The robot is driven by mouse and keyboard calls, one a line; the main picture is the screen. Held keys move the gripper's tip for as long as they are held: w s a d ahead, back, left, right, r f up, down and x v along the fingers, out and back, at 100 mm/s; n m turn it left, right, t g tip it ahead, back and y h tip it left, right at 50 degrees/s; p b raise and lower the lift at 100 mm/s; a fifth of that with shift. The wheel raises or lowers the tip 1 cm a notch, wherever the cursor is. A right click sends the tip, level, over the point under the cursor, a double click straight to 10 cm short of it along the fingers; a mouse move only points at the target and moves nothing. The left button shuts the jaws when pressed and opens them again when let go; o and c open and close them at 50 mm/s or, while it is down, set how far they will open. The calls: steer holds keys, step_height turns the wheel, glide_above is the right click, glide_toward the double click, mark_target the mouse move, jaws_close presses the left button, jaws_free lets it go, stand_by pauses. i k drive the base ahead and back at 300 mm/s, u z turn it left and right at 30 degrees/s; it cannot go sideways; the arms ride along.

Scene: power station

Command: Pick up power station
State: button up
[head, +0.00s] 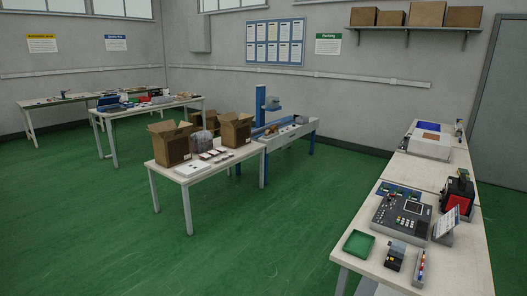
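A black and red boxy device (461,192) stands upright near the right edge of the right-hand workbench (458,268). It looks most like a power station, but it is too small here to be sure. A tilted panel or display (446,222) partly hides its lower front. A dark grey control unit (402,214) with a small screen and buttons sits to its left on the same bench. My gripper is not in view.
A green tray (358,243) and small devices lie at the bench's front. A packing table (208,177) with open cartons (168,143) stands mid-room. More worktables are at back left. The green floor (270,225) between the packing table and right bench is clear.

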mark_target(202, 142)
steer(key=z, duration=0.25)
steer(key=i, duration=6.2)
steer(key=u, duration=3.1)
